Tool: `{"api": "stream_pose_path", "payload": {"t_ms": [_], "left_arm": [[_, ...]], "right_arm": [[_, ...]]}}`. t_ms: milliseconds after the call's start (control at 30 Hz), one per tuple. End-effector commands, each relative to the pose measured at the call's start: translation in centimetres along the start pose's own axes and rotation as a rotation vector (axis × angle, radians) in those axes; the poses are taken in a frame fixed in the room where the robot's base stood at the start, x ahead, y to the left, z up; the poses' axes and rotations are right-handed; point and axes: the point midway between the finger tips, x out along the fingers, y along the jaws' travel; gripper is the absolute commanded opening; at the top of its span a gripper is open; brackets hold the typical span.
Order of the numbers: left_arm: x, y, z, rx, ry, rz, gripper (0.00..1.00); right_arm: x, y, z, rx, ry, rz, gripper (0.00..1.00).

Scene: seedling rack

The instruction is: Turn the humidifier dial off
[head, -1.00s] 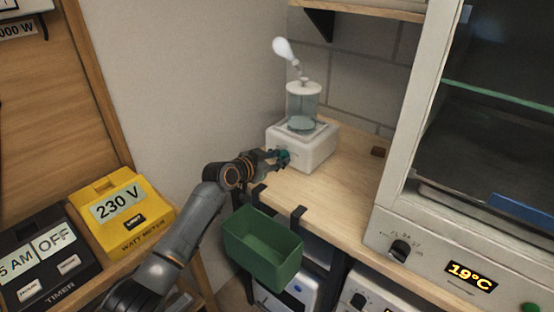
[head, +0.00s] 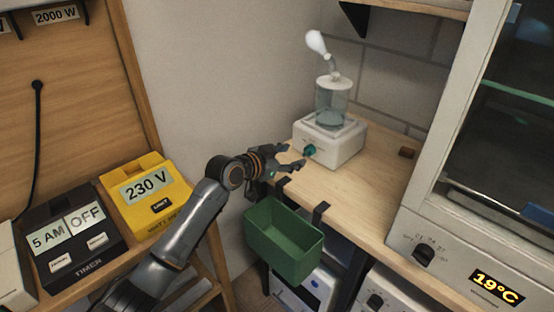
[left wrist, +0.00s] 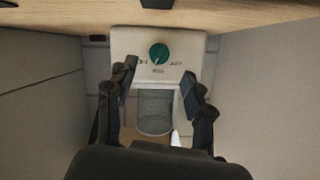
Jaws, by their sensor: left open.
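The humidifier (head: 333,144) is a white box with a clear tank and a white nozzle on top, standing on the wooden counter (head: 375,180). Its teal dial (head: 309,150) is on the front face. In the left wrist view the dial (left wrist: 158,54) has a small label on either side. I cannot tell for sure which label its mark points at. My left gripper (head: 294,157) is open and empty, just in front of the dial and apart from it. In the left wrist view its fingers (left wrist: 160,72) are spread below the dial. My right gripper is out of view.
A green bin (head: 284,240) hangs from the counter's front edge, below my left gripper. A yellow watt meter (head: 146,191) and a black timer (head: 75,240) are at the left. The counter's middle is mostly clear.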

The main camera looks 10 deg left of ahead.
Motion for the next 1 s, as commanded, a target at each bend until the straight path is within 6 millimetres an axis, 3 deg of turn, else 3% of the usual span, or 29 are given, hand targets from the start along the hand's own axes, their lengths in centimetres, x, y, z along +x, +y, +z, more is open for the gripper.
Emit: {"api": "stream_pose_path", "payload": {"t_ms": [100, 333, 800, 1000], "left_arm": [[-2.3, 0.0, 0.1, 0.002, -0.001, 0.0, 0.53], [-5.2, 0.0, 0.1, 0.0, -0.002, 0.0, 0.53], [-5.8, 0.1, 0.1, 0.0, -0.002, 0.0, 0.53], [-6.2, 0.2, 0.8, 0.032, -0.021, -0.058, 0.53]], "right_arm": [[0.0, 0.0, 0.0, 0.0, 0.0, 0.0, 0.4], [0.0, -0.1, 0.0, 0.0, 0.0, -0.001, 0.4], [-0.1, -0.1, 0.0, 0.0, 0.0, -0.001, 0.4], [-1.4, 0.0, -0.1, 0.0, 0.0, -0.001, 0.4]]}}
